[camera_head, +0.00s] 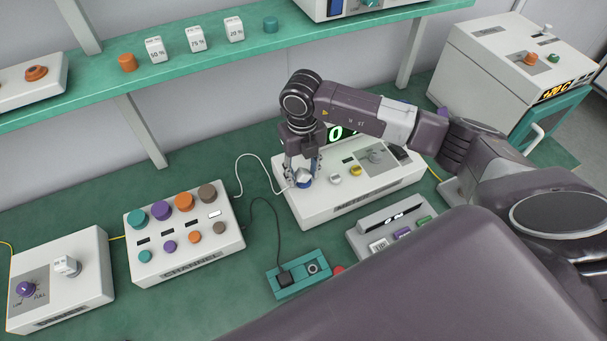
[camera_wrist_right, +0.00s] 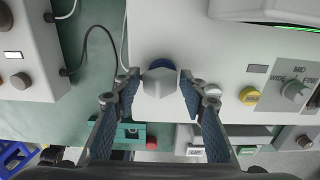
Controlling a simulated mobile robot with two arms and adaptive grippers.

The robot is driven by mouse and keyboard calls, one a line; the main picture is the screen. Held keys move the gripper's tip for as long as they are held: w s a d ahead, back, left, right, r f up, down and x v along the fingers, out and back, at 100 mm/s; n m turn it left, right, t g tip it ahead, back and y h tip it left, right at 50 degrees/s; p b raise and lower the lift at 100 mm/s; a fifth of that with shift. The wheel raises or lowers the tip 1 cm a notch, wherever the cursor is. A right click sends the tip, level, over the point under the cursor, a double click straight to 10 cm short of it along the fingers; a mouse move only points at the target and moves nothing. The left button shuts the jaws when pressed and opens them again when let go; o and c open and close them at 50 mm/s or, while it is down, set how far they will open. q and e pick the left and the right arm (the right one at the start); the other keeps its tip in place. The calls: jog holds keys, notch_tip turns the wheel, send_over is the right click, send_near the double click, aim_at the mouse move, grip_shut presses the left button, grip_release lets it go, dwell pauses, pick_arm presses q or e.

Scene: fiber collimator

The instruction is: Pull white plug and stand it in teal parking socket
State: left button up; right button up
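The white plug (camera_wrist_right: 159,82) sits at a blue ring (camera_wrist_right: 163,63) on the front left of the white instrument box (camera_head: 318,208). It also shows in the head view (camera_head: 303,175), partly hidden by my gripper. My right gripper (camera_wrist_right: 160,92) points down with one finger on each side of the plug. Narrow gaps seem to show between fingers and plug, so it looks open. The teal parking block (camera_head: 287,291) lies in front of the box, with a black plug (camera_head: 287,279) at its left and a round socket (camera_head: 313,268) at its right. My left gripper is out of view.
A white cable (camera_head: 238,175) runs to the box's left side. The channel box (camera_head: 185,235) stands left, with a black cable beside it. A grey unit with buttons (camera_head: 392,232) stands right of the parking block, and a red button (camera_head: 339,269) lies close to it.

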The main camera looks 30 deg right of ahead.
aim_at(302, 170)
dwell(0.5)
grip_shut()
jog(key=shift+r, duration=0.1)
jog(key=shift+r+p, duration=1.8)
jog(key=shift+r, duration=1.15)
